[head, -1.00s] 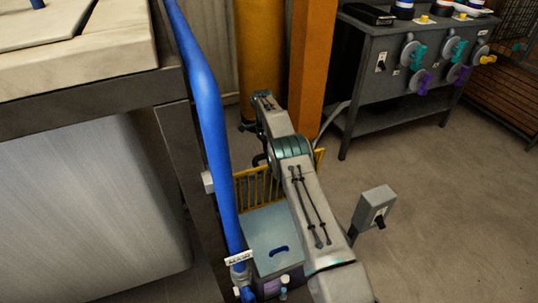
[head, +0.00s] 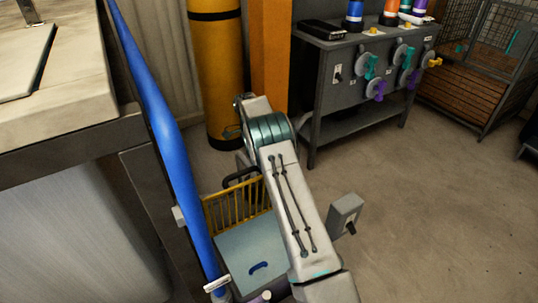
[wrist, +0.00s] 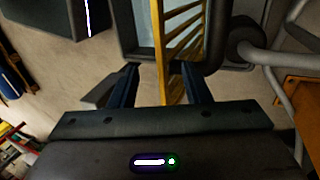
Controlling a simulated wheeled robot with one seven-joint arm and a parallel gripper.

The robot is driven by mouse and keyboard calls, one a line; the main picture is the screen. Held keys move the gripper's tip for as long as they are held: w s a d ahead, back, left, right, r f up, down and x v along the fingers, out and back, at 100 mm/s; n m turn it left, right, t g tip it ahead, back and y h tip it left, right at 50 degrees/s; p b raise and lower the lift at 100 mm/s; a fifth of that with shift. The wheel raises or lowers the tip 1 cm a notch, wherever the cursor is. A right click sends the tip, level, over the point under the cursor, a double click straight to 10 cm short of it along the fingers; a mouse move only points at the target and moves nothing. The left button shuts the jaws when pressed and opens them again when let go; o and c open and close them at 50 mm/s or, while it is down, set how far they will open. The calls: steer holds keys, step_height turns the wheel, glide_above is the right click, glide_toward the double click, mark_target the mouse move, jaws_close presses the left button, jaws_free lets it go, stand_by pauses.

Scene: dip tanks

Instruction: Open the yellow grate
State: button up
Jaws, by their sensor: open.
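The yellow grate (head: 237,204) is a low barred panel standing upright behind a grey-blue box, left of my arm in the head view. Its right end is partly covered by my arm. In the wrist view the grate (wrist: 184,38) runs down from the top, with its end post between my fingers. My gripper (wrist: 161,82) is open, one blue-dark finger on each side of the yellow post. I see a gap on both sides and no clear contact. My fingertips are hidden in the head view.
The grey-blue box (head: 242,247) has a blue handle on its lid. A thick blue pipe (head: 172,140) and a tank (head: 65,235) stand left. A grey switch post (head: 345,214) is right of my arm. A valve bench (head: 365,85) stands behind; open floor lies right.

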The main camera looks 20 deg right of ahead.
steer(key=d+r, duration=0.1)
steer(key=s+d, duration=0.1)
steer(key=s+d+r, duration=0.1)
steer(key=d, duration=0.1)
steer(key=shift+r+p, duration=0.3)
steer(key=shift+p, duration=0.05)
steer(key=shift+c, duration=0.3)
